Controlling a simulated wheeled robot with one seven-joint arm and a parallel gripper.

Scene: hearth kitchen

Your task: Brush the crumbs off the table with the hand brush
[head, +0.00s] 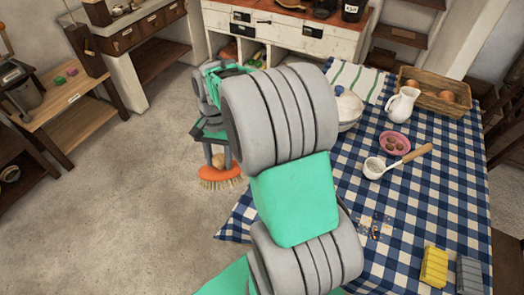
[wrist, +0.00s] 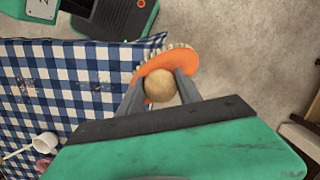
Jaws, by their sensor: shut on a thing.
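My gripper (head: 218,157) is shut on the hand brush (head: 220,172), which has an orange body, pale bristles and a round wooden knob. The brush hangs bristles down beside the left edge of the table, over the floor in the head view. In the wrist view my gripper's fingers (wrist: 160,90) hold the brush's knob, and the brush's orange body (wrist: 182,66) shows beyond it. The table (head: 455,190) has a blue and white checked cloth. Crumbs (head: 375,228) lie on the cloth near its front; they also show in the wrist view (wrist: 28,87). My arm hides part of the table.
A ladle (head: 375,168), a pink dish (head: 394,143), a white jug (head: 402,105), a basket (head: 430,100) and a bowl (head: 348,110) stand toward the back. Open floor (head: 130,220) lies left.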

